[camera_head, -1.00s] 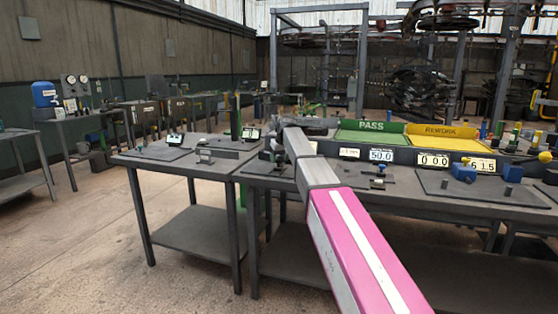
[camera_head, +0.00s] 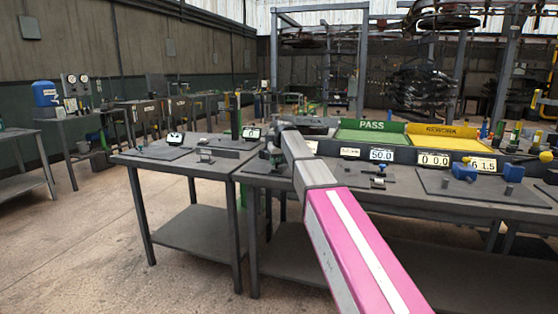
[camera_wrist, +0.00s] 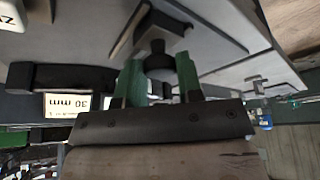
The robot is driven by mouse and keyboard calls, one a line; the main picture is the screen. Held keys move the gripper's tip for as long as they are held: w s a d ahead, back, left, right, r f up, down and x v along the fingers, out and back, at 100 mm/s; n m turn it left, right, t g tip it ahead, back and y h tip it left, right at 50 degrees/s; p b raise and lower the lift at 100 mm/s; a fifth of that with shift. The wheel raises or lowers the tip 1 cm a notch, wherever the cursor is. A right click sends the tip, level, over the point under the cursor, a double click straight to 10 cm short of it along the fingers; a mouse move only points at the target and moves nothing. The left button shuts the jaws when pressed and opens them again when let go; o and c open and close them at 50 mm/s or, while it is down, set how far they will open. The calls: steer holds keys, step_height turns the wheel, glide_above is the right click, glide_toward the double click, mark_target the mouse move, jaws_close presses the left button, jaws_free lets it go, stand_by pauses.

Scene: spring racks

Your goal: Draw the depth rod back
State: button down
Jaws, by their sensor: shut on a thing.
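In the wrist view my gripper (camera_wrist: 158,72) has its two green fingers on either side of a dark round knob (camera_wrist: 157,58), shut on it. The knob seems to be the end of the depth rod; the rest of the rod is hidden behind it. A dark block on a grey plate (camera_wrist: 165,28) lies just beyond the knob. In the head view my arm reaches to the near left part of the long bench, and it hides most of the gripper and the knob.
A label reading 30 mm (camera_wrist: 75,106) shows upside down beside my gripper in the wrist view. The bench (camera_head: 410,197) carries a green PASS tray (camera_head: 372,137), a yellow REWORK tray (camera_head: 445,143) and a 50.0 display (camera_head: 381,155). A smaller table (camera_head: 175,165) stands left. Floor in front is clear.

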steer(key=shift+s+a, duration=0.1)
steer(key=shift+s, duration=0.15)
steer(key=c, duration=0.8)
jaws_free()
steer(key=shift+r, duration=0.1)
steer(key=v, duration=1)
steer(key=shift+s+r, duration=0.1)
steer(key=shift+r, duration=0.2)
